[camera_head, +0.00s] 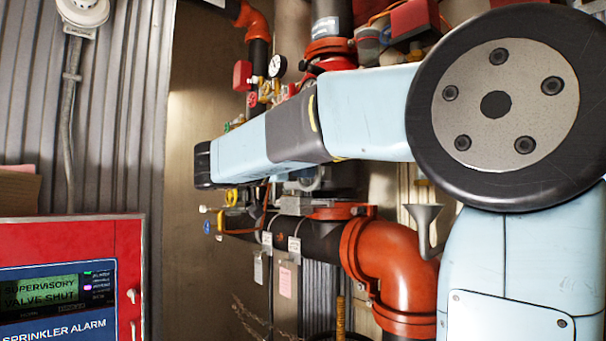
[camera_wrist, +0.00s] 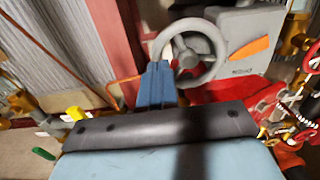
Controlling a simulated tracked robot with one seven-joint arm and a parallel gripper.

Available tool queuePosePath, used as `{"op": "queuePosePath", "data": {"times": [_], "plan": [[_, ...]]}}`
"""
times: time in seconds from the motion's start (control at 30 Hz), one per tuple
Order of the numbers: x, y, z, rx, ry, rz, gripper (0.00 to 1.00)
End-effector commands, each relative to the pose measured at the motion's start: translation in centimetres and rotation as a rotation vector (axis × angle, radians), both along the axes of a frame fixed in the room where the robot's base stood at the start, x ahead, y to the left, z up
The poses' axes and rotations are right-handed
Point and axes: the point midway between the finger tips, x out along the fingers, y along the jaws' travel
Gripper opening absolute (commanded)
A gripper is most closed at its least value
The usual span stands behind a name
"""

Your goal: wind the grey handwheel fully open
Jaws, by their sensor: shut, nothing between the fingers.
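The grey handwheel (camera_wrist: 213,42) shows in the wrist view at the upper middle, a spoked ring in front of a grey housing (camera_wrist: 250,35) with an orange pointer (camera_wrist: 249,48). My gripper (camera_wrist: 159,66) shows as blue fingers, shut and empty. Its tips overlap the lower-left rim of the wheel in the picture; I cannot tell whether they touch. In the head view my arm crosses the middle and hides the wheel; I cannot make out the fingers there.
Red-orange pipework (camera_head: 395,265) and a grey funnel (camera_head: 424,225) are close to my arm. A pressure gauge (camera_head: 277,66) is above it. A red alarm panel (camera_head: 125,260) at lower left reads "SUPERVISORY VALVE SHUT". Yellow-handled small valves (camera_wrist: 75,113) lie left in the wrist view.

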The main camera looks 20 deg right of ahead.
Motion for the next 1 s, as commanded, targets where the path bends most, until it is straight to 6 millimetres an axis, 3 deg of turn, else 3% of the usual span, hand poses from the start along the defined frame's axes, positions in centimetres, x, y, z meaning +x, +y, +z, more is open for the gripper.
{"op": "queuePosePath", "data": {"times": [0.7, 1.0], "plan": [[0.6, -1.2, -0.1, 0.000, 0.000, -0.002, 0.00], [0.7, -1.4, 0.9, -0.001, -0.001, -0.004, 0.00]]}}
